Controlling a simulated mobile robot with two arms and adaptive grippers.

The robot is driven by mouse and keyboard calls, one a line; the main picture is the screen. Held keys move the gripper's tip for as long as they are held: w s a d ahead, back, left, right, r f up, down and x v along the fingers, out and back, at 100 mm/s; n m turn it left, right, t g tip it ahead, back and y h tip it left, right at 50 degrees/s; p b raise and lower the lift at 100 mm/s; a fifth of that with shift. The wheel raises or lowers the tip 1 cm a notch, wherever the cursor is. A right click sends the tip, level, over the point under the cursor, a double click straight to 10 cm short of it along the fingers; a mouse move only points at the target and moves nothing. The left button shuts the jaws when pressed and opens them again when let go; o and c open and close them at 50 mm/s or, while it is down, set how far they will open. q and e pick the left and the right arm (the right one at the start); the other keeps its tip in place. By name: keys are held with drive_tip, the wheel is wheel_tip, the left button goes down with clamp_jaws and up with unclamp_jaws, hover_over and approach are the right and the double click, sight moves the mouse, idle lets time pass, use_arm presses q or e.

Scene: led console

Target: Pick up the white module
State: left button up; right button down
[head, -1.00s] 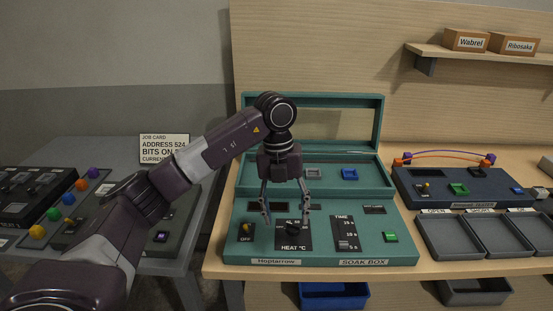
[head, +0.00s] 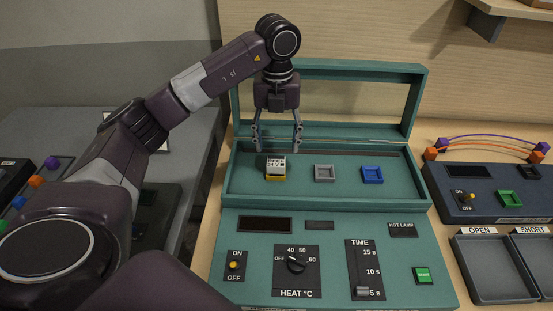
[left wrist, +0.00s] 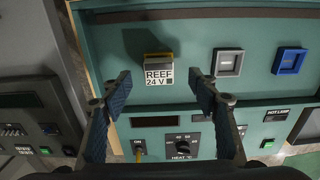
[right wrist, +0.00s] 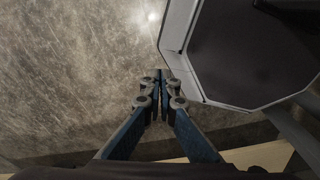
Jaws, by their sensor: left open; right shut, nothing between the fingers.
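The white module (head: 275,166) is a small white block with black print and a yellow base. It sits upright in the recessed upper part of the teal soak box (head: 320,203), left of two square sockets. The left wrist view shows its label, "REEF 24 V" (left wrist: 158,76). My left gripper (head: 277,146) is open and empty, pointing down above the module. In the left wrist view its fingertips (left wrist: 160,84) are spread to either side of the module, apart from it. My right gripper (right wrist: 160,82) is shut and empty over bare floor.
A grey socket (head: 324,173) and a blue socket (head: 372,175) lie right of the module. The box's teal frame lid (head: 420,95) stands up behind. The front panel has a heat dial (head: 296,262) and time slider (head: 362,291). A dark blue console (head: 480,185) is at right.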

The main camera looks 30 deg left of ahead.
sight(276, 159)
use_arm(q)
drive_tip(key=shift+s+f, duration=0.15)
drive_tip(key=shift+f, duration=0.3)
drive_tip(key=shift+s+d+f+p, duration=0.1)
drive_tip(key=shift+f+p, duration=0.2)
drive_tip(key=shift+p, duration=0.1)
wheel_tip(276, 159, down, 4)
drive_tip(key=shift+r+p, duration=0.2)
drive_tip(key=shift+p, duration=0.65)
drive_tip(key=shift+a+f, duration=0.2)
drive_tip(key=shift+f, duration=0.3)
drive_tip(key=c, duration=1.2)
drive_tip(key=shift+c, duration=0.4)
use_arm(e)
drive_tip(key=r, duration=0.2)
drive_tip(key=shift+w+r, duration=0.2)
drive_tip(key=shift+r, duration=0.2)
